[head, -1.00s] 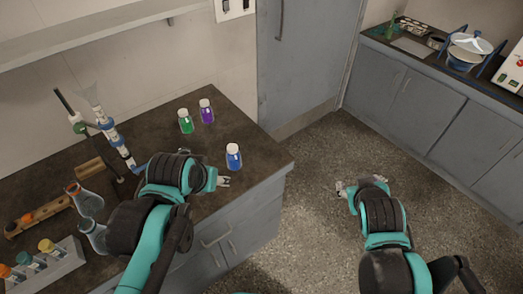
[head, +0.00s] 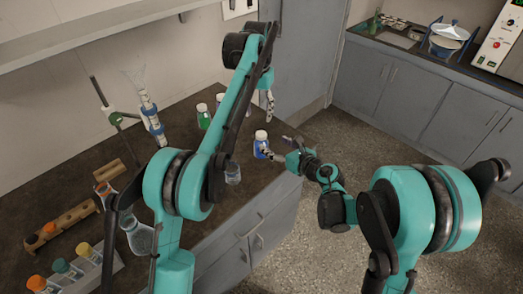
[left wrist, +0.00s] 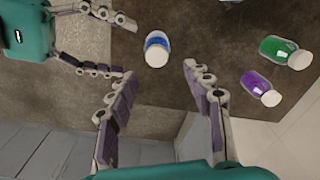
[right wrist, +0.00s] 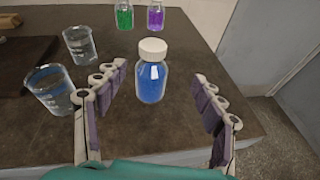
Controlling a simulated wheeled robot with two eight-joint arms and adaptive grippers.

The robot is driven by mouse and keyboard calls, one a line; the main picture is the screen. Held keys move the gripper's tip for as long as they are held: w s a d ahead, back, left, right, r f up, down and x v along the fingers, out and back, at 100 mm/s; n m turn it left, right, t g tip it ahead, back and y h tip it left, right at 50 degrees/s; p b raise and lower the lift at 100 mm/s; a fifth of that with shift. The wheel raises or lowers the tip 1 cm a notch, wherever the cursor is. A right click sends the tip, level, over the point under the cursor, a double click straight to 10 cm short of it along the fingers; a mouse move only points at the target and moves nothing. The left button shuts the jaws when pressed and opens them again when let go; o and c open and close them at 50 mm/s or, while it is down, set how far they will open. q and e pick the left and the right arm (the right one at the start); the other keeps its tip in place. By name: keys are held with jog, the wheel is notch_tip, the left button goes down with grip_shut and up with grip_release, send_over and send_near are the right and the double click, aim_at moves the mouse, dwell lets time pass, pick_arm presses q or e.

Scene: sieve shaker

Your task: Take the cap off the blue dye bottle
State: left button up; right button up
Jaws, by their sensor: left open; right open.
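The blue dye bottle (head: 261,149) stands upright near the counter's right edge, its white cap (head: 261,134) on. In the right wrist view the bottle (right wrist: 151,84) and its cap (right wrist: 153,45) are upright in line with the gap between my right fingers. My right gripper (head: 279,153) is open beside the bottle, coming from the right; I cannot tell if a finger touches it. My left gripper (head: 269,105) is open and empty, higher up and behind the bottle. In the left wrist view the bottle (left wrist: 157,49) is just beyond my right fingertips (left wrist: 130,47).
A green bottle (right wrist: 124,16) and a purple bottle (right wrist: 156,16) stand farther back on the counter. Two glass beakers, one nearer (right wrist: 50,88) and one farther (right wrist: 80,44), stand left of the blue bottle. The counter's right edge is close, with open floor (head: 310,205) beyond.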

pick_arm(q)
jog(key=shift+w+d+f, duration=0.25)
jog(key=shift+d+f, duration=0.15)
jog(key=shift+f, duration=0.2)
pick_arm(e)
jog(key=f, duration=0.1)
jog(key=f+n, duration=0.1)
jog(key=f+g, duration=0.1)
jog(key=shift+s+a+f+n, duration=0.3)
jog(key=shift+n, duration=0.1)
jog(key=shift+w+a+f, duration=0.2)
jog(key=shift+f, duration=0.1)
jog(key=x, duration=0.7)
jog(key=shift+d, duration=0.1)
